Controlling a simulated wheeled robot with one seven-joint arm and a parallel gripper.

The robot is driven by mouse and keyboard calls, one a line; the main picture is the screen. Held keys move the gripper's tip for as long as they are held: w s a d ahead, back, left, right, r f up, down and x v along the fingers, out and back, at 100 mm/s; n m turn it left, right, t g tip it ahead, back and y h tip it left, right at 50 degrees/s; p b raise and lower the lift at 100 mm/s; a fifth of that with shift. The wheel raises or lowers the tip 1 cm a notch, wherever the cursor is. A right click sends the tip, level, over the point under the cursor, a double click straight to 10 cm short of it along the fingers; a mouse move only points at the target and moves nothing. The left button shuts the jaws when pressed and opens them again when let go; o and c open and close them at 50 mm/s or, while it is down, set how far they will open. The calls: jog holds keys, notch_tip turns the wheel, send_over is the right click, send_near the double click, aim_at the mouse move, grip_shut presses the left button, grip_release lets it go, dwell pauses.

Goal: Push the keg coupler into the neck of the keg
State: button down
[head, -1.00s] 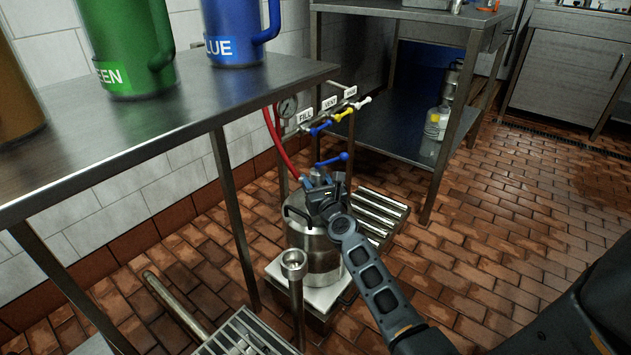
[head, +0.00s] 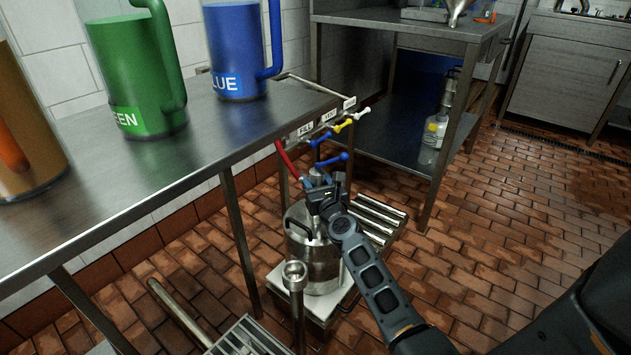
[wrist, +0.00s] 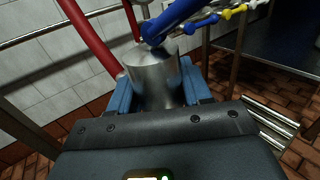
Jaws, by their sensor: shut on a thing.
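The keg (head: 318,262) is a squat steel drum standing on a pale platform (head: 340,308) on the floor. My gripper (head: 322,186) is over the keg's top in the head view. In the wrist view my gripper (wrist: 156,92) has its blue fingers shut on the keg coupler (wrist: 152,75), a steel cylinder. A blue lever (wrist: 180,18) shows at its top, and a red hose (wrist: 88,35) is beside it. The coupler's lower end and the keg's neck are hidden behind my gripper, so I cannot tell whether they touch.
A steel table (head: 150,190) with green (head: 135,75) and blue (head: 236,50) jugs overhangs the left. Behind the keg are small coloured valves (head: 338,128) on a rail. A steel rack (head: 375,220) is at the keg's right, a cup-topped post (head: 295,275) in front. Open floor lies right.

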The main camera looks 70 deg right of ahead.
jog(key=shift+r+p, duration=1.1)
jog(key=shift+r, duration=0.25)
jog(key=shift+s+f, duration=0.1)
